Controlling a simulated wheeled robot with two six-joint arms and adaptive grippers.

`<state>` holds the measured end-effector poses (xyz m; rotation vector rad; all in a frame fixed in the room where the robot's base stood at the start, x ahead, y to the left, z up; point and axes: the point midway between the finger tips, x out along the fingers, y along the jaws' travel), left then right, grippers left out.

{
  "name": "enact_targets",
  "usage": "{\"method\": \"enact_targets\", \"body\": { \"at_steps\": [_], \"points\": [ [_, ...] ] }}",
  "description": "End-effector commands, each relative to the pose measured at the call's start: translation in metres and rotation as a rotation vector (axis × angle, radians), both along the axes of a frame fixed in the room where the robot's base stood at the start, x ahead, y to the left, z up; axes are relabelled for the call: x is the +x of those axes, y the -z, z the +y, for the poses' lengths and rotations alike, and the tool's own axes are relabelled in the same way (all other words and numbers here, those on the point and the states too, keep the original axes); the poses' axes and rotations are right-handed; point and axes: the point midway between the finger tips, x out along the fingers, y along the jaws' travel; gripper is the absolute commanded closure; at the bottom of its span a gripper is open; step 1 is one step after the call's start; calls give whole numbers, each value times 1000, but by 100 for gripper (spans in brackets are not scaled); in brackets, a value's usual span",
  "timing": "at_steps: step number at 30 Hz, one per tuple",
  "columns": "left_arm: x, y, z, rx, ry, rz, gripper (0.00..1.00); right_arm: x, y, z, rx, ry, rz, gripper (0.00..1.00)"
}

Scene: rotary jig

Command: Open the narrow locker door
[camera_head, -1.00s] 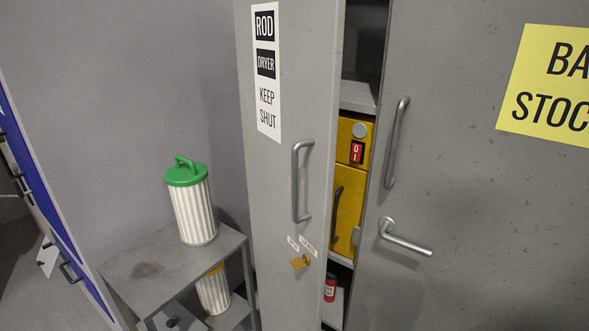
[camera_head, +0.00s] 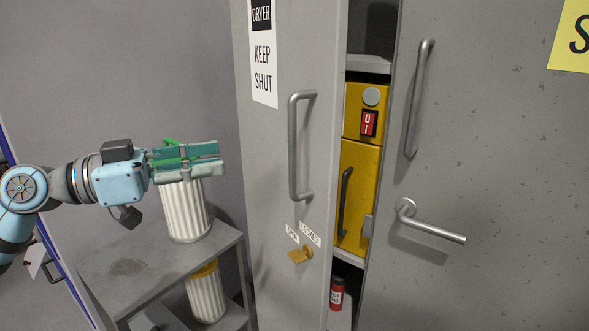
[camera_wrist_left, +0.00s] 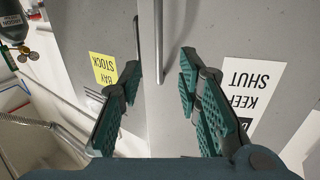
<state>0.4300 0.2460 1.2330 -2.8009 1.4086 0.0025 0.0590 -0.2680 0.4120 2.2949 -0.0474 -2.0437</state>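The narrow locker door (camera_head: 270,170) is grey, with a "DRYER KEEP SHUT" label, and stands ajar. Its vertical bar handle (camera_head: 293,145) is near the right edge. Below it a brass latch (camera_head: 300,254) sits by small labels that seem to read open and locked. My left gripper (camera_head: 221,158) is left of the handle, apart from it, in front of the green-lidded canister. In the left wrist view its teal fingers (camera_wrist_left: 158,65) are spread and empty, with what appears to be the narrow door's handle (camera_wrist_left: 158,35) beyond the gap. My right gripper is not in view.
A wide grey door (camera_head: 480,130) with a bar handle and lever (camera_head: 435,231) is at right. Inside the gap are a yellow dryer (camera_head: 358,195) and a red bottle (camera_head: 336,294). A green-lidded white canister (camera_head: 185,212) stands on a grey shelf unit (camera_head: 120,270) at left.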

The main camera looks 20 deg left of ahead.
Motion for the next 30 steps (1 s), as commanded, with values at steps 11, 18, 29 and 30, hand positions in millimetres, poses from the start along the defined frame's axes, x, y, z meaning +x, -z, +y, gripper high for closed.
{"method": "enact_targets", "body": {
  "at_steps": [11, 18, 29, 30],
  "points": [
    [38, -13, -63, -11, 19, -5, 69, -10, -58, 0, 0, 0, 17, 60],
    [72, -8, -106, -7, 12, -1, 69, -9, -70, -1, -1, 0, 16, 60],
    [81, -4, -118, -2, 9, 1, 69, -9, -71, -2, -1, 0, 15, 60],
    [81, -4, -118, -2, 9, 1, 69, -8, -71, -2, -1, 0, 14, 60]
  ]
}}
